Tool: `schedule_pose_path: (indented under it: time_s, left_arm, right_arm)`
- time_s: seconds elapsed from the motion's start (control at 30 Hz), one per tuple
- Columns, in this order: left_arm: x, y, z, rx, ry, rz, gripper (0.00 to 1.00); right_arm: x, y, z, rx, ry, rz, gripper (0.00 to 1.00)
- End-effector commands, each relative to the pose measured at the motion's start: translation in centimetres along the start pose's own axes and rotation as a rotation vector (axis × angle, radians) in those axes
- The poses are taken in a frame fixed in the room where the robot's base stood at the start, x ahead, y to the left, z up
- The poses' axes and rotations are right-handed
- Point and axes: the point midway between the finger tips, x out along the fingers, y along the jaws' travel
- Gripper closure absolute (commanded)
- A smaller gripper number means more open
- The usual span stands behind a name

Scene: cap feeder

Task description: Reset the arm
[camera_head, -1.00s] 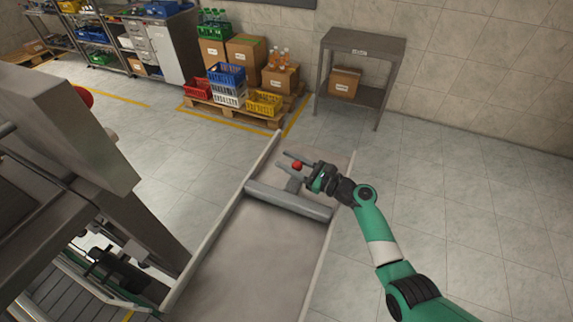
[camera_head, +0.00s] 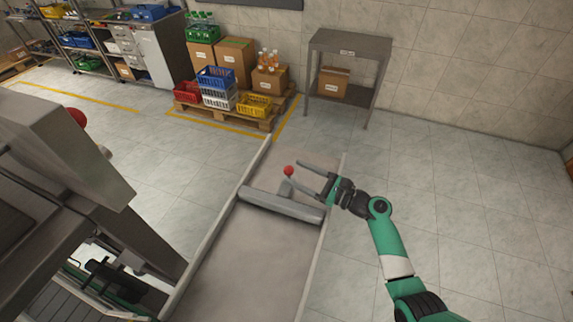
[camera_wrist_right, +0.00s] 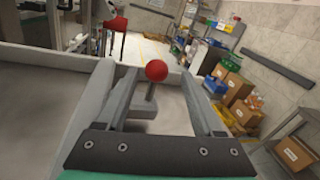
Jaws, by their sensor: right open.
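My right gripper (camera_head: 314,177) is open above the grey tray-like surface in the head view. A small red ball-shaped knob (camera_head: 289,170) sits on a short grey post on a grey crossbar (camera_head: 282,205). The knob lies just left of the fingertips, apart from them. In the right wrist view, the knob (camera_wrist_right: 156,70) shows beyond and between the two open fingers (camera_wrist_right: 160,85), with nothing held. My left gripper is not seen in either view.
A long grey trough (camera_head: 250,262) with raised side walls runs below the arm. A grey metal machine (camera_head: 60,150) stands at the left. Crates and boxes on a pallet (camera_head: 262,124) and a grey table (camera_head: 350,43) stand at the back. Floor at the right is clear.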

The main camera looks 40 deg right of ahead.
Motion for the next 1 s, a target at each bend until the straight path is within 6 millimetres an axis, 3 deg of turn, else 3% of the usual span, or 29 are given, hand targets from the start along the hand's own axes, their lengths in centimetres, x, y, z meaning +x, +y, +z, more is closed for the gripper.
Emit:
schedule_pose_path:
  time_s: [0.13, 0.73, 0.87, 0.97, 1.0]
  left_arm:
    - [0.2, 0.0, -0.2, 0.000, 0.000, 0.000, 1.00]
    - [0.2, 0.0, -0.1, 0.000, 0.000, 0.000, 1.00]
    - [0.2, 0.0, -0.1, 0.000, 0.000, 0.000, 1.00]
    - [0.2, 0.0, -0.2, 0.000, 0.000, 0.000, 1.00]
    - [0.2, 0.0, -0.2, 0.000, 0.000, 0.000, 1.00]
  right_arm:
    - [-1.1, 0.0, 0.0, 0.000, 0.000, -0.001, 0.31]
    - [-0.7, 0.1, 0.7, -0.050, -0.003, 0.006, 0.31]
    - [1.6, 0.7, 4.8, -0.360, -0.013, 0.032, 0.31]
    - [4.3, 1.7, 11.4, -0.833, -0.042, 0.026, 0.31]
    - [5.3, 2.3, 14.9, -1.059, -0.060, 0.003, 0.31]
